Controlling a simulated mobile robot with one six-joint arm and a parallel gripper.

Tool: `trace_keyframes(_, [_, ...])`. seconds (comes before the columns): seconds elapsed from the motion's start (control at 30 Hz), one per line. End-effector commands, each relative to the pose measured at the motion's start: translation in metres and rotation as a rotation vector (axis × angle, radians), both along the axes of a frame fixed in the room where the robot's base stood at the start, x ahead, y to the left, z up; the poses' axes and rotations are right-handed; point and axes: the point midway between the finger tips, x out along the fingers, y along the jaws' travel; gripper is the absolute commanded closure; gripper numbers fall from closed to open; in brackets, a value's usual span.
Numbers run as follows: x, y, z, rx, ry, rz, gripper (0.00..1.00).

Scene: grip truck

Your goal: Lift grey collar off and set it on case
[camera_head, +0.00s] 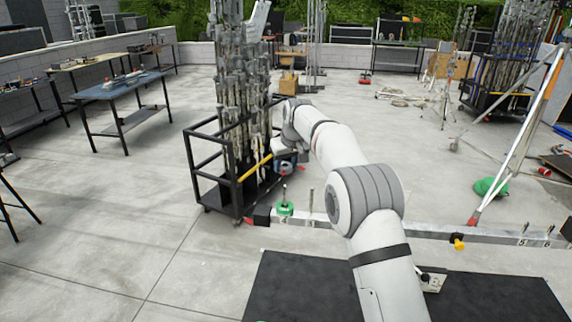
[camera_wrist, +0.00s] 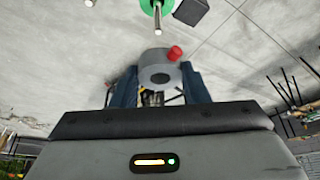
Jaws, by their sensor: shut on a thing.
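The grey collar (camera_wrist: 153,60), a short ring with a red knob on its side, sits between the two dark blue fingers of my gripper (camera_wrist: 160,82) in the wrist view. My gripper is shut on it. In the head view my gripper (camera_head: 286,167) is small and partly hidden by my arm, above the rail beside the black cart. The collar appears apart from the upright pegs there. A broad black flat surface (camera_head: 300,285) lies at the bottom of the head view; I cannot tell for sure that it is the case.
A green collar (camera_head: 285,209) sits around a peg on the grey rail (camera_head: 415,230), close below my gripper. The black cart (camera_head: 225,190) full of metal stands stands just behind. A yellow-knobbed part (camera_head: 457,242) sits on the rail farther right.

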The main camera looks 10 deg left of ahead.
Motion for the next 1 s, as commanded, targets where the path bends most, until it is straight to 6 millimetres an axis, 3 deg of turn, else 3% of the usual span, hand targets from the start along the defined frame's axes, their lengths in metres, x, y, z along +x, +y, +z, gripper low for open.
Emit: trace_keyframes(1.0, [0.000, 0.000, 0.061, 0.001, -0.001, 0.000, 0.91])
